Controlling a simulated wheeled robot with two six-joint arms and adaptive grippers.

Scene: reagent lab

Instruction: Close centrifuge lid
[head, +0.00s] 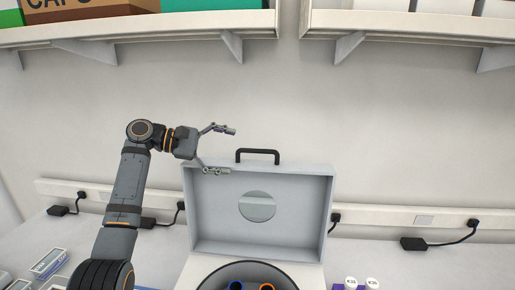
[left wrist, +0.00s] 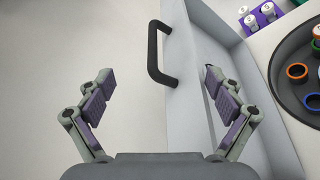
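The centrifuge lid (head: 222,228) stands raised in the head view, with a black handle (head: 257,152) on its top edge. The round rotor bowl (head: 215,276) shows below it, with blue and orange rings inside. My left gripper (head: 223,150) is open and empty, to the left of the handle near the lid's upper left corner. In the left wrist view the handle (left wrist: 153,53) is ahead of and between the spread fingers (left wrist: 160,82), apart from them. The right finger overlaps the lid's edge in that view; I cannot tell whether it touches. My right gripper is not in view.
Shelves (head: 150,29) with boxes run along the wall above. Power plugs (head: 414,243) and cords line the wall strip. A purple rack with white-capped vials (head: 351,284) stands right of the centrifuge. Small trays (head: 49,262) lie on the bench at left.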

